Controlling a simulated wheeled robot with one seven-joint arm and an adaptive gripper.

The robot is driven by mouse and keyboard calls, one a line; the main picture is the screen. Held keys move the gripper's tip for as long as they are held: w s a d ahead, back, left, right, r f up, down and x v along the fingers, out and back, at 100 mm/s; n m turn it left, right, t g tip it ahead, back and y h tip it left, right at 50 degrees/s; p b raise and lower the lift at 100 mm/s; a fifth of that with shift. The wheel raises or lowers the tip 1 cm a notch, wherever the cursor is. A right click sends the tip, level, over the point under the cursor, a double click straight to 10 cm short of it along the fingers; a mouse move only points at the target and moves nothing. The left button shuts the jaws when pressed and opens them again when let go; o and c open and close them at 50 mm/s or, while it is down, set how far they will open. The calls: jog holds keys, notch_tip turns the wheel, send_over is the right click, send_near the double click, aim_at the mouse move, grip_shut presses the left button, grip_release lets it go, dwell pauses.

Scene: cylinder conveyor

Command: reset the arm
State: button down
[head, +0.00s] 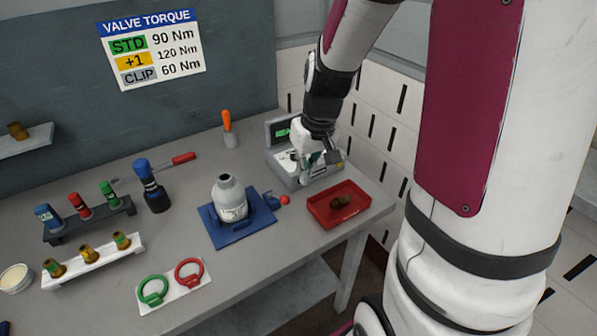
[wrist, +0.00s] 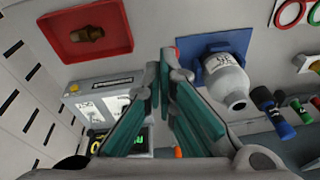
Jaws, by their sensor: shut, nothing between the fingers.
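My gripper (head: 331,157) is shut and empty. In the head view it hangs at the end of my arm, in front of the grey device with a small green-lit screen (head: 281,131), above the table's right rear part. In the wrist view the teal fingers of my gripper (wrist: 161,70) meet at their tips with nothing between them. The device (wrist: 105,95) shows to the left of the fingers there, partly hidden behind them. I cannot tell from these views how high the fingertips are above the device.
A red tray (head: 318,215) holds a brown fitting (head: 340,202). A grey-white cylinder (head: 228,197) stands in a blue fixture (head: 215,236). Racks of coloured parts (head: 118,208), a blue-capped tool (head: 153,190) and red and green rings (head: 188,272) stand leftward. The wall is behind.

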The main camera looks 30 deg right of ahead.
jog(key=shift+s+r, duration=0.2)
dwell(0.5)
